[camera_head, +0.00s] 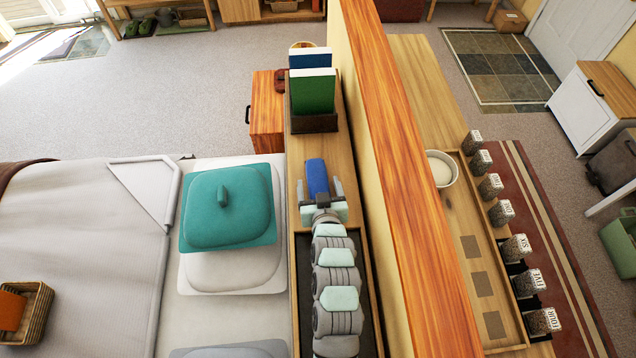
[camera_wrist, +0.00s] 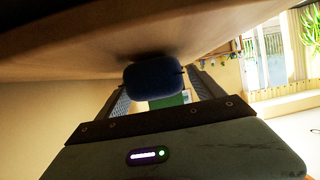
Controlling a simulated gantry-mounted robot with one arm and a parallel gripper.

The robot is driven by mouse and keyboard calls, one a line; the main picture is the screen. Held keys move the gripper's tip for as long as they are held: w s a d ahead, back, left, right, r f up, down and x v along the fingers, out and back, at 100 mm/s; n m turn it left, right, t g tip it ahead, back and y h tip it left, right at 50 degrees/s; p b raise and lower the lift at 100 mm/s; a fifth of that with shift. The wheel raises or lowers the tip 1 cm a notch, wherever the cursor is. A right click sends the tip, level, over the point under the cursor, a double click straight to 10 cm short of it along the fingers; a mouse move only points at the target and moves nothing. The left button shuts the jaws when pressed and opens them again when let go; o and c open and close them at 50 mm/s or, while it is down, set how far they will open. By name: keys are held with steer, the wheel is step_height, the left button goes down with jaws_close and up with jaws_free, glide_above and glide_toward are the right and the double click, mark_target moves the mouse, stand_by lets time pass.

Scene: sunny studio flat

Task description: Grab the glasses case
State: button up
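A blue, rounded, elongated case (camera_head: 317,176), which looks like the glasses case, lies on the narrow wooden shelf (camera_head: 343,165) beside the partition. My gripper (camera_head: 319,184) is low over the shelf, pointing towards the far end, with its fingers spread on either side of the case's near part. A gap shows between the case and the right finger in the head view. In the wrist view, the dark blue case (camera_wrist: 153,80) is ahead between the two open fingers (camera_wrist: 163,95). Whether either finger touches it is hard to tell.
Green and blue books (camera_head: 312,92) stand in a dark holder beyond the case. The wooden-topped partition (camera_head: 400,140) runs close on the right. A bed with a teal cushion (camera_head: 230,205) is on the left. A dark tray (camera_head: 303,290) lies under my arm.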

steer(key=c, duration=1.5)
